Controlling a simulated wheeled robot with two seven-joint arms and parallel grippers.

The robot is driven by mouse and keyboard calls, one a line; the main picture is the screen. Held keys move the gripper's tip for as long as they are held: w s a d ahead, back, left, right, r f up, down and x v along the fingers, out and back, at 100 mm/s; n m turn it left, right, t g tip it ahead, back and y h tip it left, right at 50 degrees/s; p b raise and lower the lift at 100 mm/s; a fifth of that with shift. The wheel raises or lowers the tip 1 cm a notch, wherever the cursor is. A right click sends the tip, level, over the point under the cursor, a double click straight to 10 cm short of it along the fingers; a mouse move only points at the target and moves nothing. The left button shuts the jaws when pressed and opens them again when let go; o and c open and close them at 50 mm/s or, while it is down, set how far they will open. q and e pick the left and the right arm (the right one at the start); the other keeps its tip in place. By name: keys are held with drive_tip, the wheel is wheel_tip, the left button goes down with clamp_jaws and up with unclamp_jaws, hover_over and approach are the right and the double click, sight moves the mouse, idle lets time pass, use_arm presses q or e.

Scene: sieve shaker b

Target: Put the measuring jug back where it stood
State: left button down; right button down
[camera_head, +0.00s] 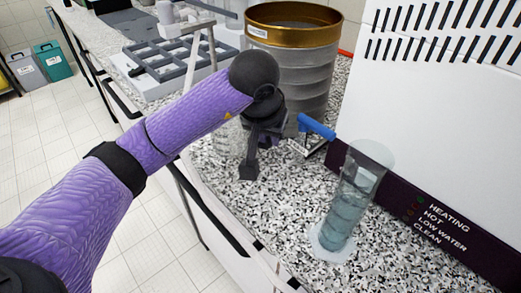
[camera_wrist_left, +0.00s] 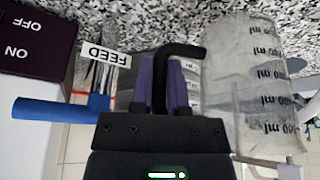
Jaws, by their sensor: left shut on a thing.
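The measuring jug is clear with printed ml marks. In the left wrist view the jug (camera_wrist_left: 265,90) fills the right side, with its marks upside down in the picture. In the head view only part of the jug (camera_head: 226,142) shows faintly behind my left arm and gripper. My left gripper (camera_head: 258,150) is over the speckled worktop. In the left wrist view its purple fingers (camera_wrist_left: 163,85) are shut on the jug's black, bent handle (camera_wrist_left: 185,50). I cannot tell whether the jug's base touches the worktop. My right gripper is not in view.
A blue-handled valve (camera_head: 316,126) with a FEED label is just right of my gripper. A graduated cylinder (camera_head: 350,195) of bluish liquid stands at the front right, by the white machine (camera_head: 440,110). A brass-rimmed sieve stack (camera_head: 300,65) stands behind. Speckled worktop (camera_head: 275,205) is bare in front.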

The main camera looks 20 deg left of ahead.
sight(269, 147)
use_arm(q)
wheel_tip(269, 147, down, 3)
drive_tip(key=shift+f+b, duration=0.15)
drive_tip(key=shift+b, duration=0.2)
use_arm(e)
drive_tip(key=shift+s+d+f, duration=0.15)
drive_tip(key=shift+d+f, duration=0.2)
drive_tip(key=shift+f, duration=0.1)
use_arm(q)
drive_tip(key=c, duration=1)
unclamp_jaws()
drive_tip(key=o, duration=0.4)
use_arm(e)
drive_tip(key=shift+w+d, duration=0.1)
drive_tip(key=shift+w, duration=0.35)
use_arm(q)
drive_tip(key=p+v, duration=0.3)
drive_tip(key=v, duration=0.9)
drive_tip(key=shift+r+p, duration=0.25)
drive_tip(key=shift+p, duration=0.1)
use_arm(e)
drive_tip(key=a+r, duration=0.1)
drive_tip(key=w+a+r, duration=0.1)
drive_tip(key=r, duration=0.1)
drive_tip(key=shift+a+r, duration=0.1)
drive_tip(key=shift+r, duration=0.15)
